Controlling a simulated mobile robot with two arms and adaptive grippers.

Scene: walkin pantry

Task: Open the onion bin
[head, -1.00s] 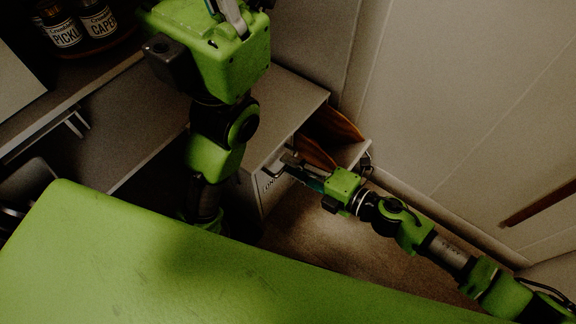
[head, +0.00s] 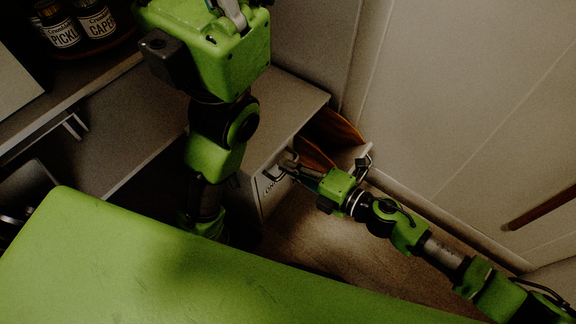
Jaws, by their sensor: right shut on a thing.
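The onion bin (head: 259,197) is at the middle, in the low cabinet. Its pale front bears a dark label, of which only the first letters show. An orange-brown inside shows behind the front, so the bin stands at least partly open. My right gripper (head: 284,168) reaches in from the right and is shut at the front's upper edge, by the label. Its fingers hide exactly what part they hold. My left arm rises in front of the cabinet. Only part of my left gripper (head: 232,12) shows at the top edge, and its fingers are cut off.
Jars (head: 80,25) stand on a shelf at the upper left. The cabinet top (head: 290,98) is bare. A dark handle (head: 364,161) shows just right of the bin's inside. A pale panelled wall (head: 460,100) fills the right. Some brown floor (head: 325,235) is clear below my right arm.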

